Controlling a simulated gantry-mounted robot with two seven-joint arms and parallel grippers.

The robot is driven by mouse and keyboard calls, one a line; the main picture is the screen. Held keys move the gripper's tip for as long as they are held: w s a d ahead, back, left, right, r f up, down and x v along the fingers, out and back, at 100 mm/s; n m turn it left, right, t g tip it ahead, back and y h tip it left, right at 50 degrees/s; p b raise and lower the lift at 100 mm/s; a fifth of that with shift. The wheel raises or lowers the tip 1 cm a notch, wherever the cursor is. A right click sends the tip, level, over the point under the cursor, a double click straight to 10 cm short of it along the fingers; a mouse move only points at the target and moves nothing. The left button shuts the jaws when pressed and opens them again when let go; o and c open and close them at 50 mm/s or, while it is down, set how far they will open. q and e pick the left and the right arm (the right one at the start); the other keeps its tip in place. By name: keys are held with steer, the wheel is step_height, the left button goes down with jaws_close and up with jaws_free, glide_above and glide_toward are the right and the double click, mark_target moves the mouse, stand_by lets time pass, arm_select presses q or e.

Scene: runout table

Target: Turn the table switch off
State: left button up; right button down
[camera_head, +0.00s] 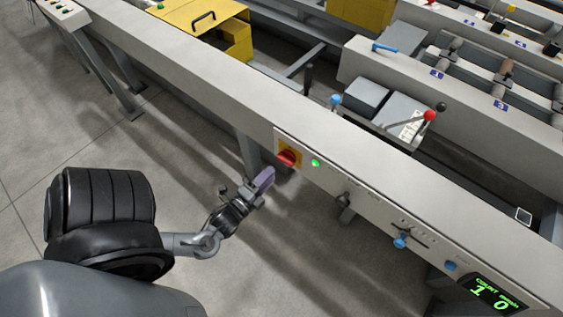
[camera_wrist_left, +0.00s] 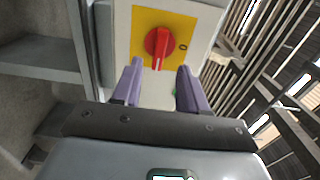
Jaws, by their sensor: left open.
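The table switch is a red rotary knob (camera_head: 288,158) on a yellow plate on the front face of the long grey table. A lit green lamp (camera_head: 315,162) sits just to its right. In the left wrist view the red knob (camera_wrist_left: 158,44) shows ahead of the fingers, its bar and white mark pointing toward the gripper, with a "0" beside it on the yellow plate (camera_wrist_left: 145,16). My left gripper (camera_head: 266,178) is open and empty, just short of the knob; its purple fingers (camera_wrist_left: 157,88) are apart, with the knob beyond the gap between them. My right gripper is not visible.
The table's front panel also carries a black knob (camera_head: 343,199), a blue-knobbed lever (camera_head: 400,242) and a green "COUNT" display (camera_head: 495,297). A red-knobbed lever (camera_head: 429,115) and yellow box (camera_head: 205,25) stand behind. Floor in front of the table is clear.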

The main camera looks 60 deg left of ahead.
mark_target(283, 162)
arm_select(q)
steer(key=b+x, duration=0.1)
steer(key=x, duration=0.4)
steer(key=shift+w, duration=0.25)
steer(key=shift+b+x, duration=0.4)
steer(key=shift+x, duration=0.5)
jaws_close()
